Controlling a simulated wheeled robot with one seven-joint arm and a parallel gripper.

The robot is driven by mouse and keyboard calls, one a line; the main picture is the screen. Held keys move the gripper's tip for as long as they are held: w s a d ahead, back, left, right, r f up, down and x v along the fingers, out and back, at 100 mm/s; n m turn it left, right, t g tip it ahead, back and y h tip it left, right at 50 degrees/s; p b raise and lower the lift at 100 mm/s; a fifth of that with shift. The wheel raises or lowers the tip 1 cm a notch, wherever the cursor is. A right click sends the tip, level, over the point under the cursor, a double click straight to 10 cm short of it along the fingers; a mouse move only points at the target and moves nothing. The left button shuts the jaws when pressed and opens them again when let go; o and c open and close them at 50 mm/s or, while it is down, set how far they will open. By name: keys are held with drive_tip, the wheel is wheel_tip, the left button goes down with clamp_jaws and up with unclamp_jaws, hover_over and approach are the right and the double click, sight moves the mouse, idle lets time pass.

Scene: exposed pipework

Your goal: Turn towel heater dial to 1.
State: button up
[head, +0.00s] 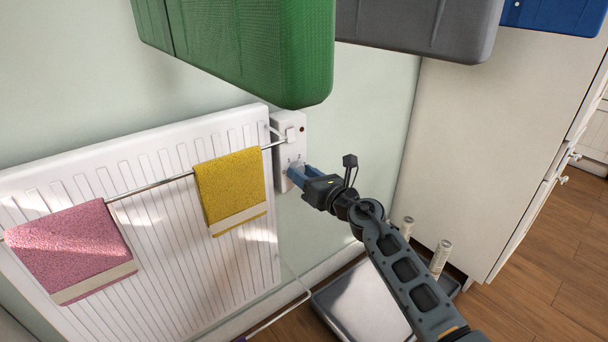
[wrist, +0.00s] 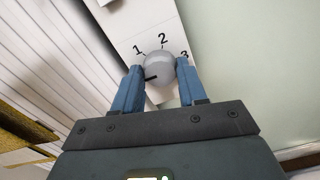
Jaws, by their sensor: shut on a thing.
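The towel heater dial (wrist: 158,66) is a round grey knob on a white control box (head: 286,130) beside the radiator. In the wrist view the numbers 1, 2 and 3 are printed around it. A dark pointer mark on the knob shows at its lower left, below the 1. My gripper (wrist: 156,80) has its blue fingers on either side of the dial and is shut on it. In the head view my gripper (head: 297,174) reaches the lower part of the box and mostly hides the dial.
A white radiator (head: 160,240) carries a rail with a pink towel (head: 68,248) and a yellow towel (head: 231,187). Green (head: 250,45) and grey (head: 415,25) cases hang above. A grey tray (head: 365,300) lies on the floor below my arm.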

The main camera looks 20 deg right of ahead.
drive_tip(key=shift+r+m+p, duration=0.1)
drive_tip(key=shift+m+p, duration=0.2)
drive_tip(key=shift+m, duration=0.1)
drive_tip(key=m+p, duration=0.4)
drive_tip(key=m, duration=0.1)
drive_tip(key=shift+m, duration=0.3)
drive_tip(key=m+p, duration=0.2)
drive_tip(key=m, duration=0.3)
drive_tip(key=shift+d+p, duration=0.1)
drive_tip(key=shift+p, duration=0.3)
drive_tip(key=shift+m, duration=0.3)
drive_tip(key=o, duration=1.1)
drive_tip(key=shift+c, duration=0.2)
